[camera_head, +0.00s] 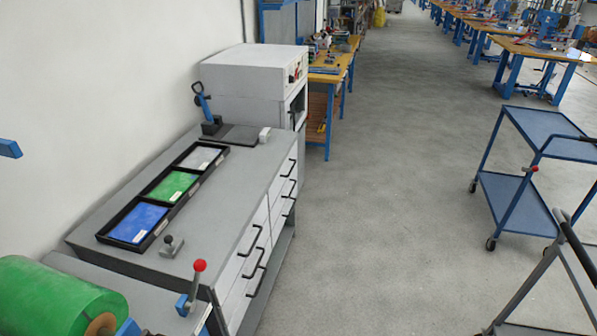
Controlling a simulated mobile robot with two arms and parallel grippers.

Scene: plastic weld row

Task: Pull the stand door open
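A white box-shaped machine (250,75) stands against the wall beyond the grey counter. Its narrow front, with small controls (297,70), faces right toward the aisle and is seen at a steep angle. Below the controls is a lower front section (298,106) with dark edges and what looks like a dark handle. This may be the stand door; I cannot tell whether it is open or shut. The counter hides much of the lower part. Neither of my grippers is in view.
The grey counter (225,205) has several drawers with black handles and a black tray (153,230) of coloured sheets on top. A green roll (55,295) lies at lower left. A blue cart (520,195) stands right. The aisle floor (385,180) between is clear.

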